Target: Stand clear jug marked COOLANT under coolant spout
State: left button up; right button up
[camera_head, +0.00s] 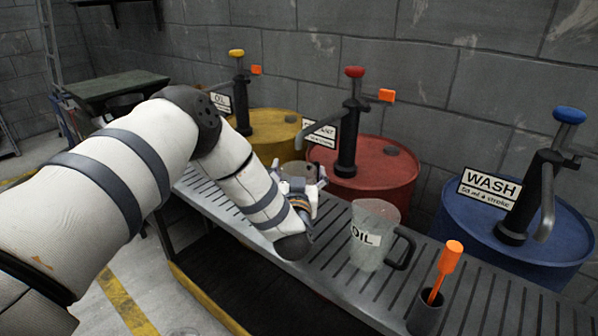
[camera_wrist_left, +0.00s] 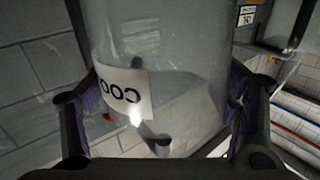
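The clear jug marked COOLANT (camera_wrist_left: 165,60) fills the middle of the left wrist view, with part of its label showing as mirrored letters. My left gripper (camera_head: 299,182) has a finger against each side of the jug and appears shut on it. In the head view only the jug's upper part (camera_head: 299,168) shows behind the gripper; its base is hidden, so I cannot tell if it touches the grate. The coolant spout (camera_head: 305,134) slopes left from the red drum's pump (camera_head: 350,125) and ends above the jug in the picture. My right gripper is out of view.
A jug marked OIL (camera_head: 368,238) stands on the slatted bench (camera_head: 330,262), right of my gripper. Nearer is a cup (camera_head: 425,314) with an orange-handled tool (camera_head: 444,268). Yellow (camera_head: 275,130), red (camera_head: 385,165) and blue (camera_head: 460,225) drums stand behind the bench.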

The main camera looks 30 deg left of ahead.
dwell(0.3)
pick_arm(q)
jog(key=shift+s+d+r, duration=0.1)
jog(key=shift+r, duration=0.15)
jog(key=p+v, duration=0.1)
jog(key=v, duration=1)
jog(key=shift+s, duration=0.4)
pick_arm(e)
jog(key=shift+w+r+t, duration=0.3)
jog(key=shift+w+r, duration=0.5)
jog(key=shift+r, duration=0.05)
pick_arm(q)
jog(key=shift+d+f, duration=0.15)
